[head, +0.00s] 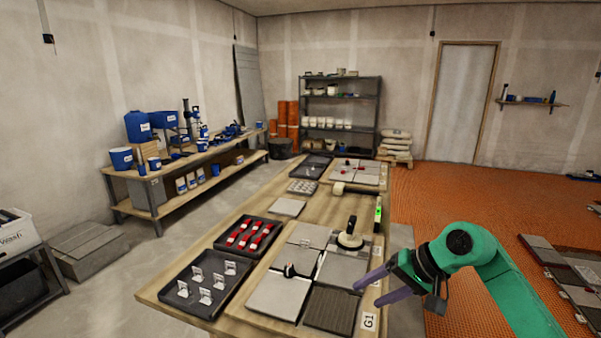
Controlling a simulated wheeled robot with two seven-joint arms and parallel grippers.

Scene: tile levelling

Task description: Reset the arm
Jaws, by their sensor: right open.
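My right arm comes in from the right, green with a dark wrist. My right gripper (367,290) has two purple fingers spread apart and empty, at the right edge of the workbench beside the grey tiles (279,294). A suction lifter with a pale round pad (350,241) stands on one of the tiles. A small dark piece (290,270) sits near where tiles meet. A black tray with red wedges (249,236) and a black tray with white clips (205,283) lie left of the tiles. My left gripper is not in view.
A green-tipped level (378,214) lies near the bench's right edge. A loose tile (288,207) lies farther back, with more tiles (358,172) at the far end. A side bench (190,160) with blue buckets stands left. Stacked tiles (565,270) lie on the orange floor at right.

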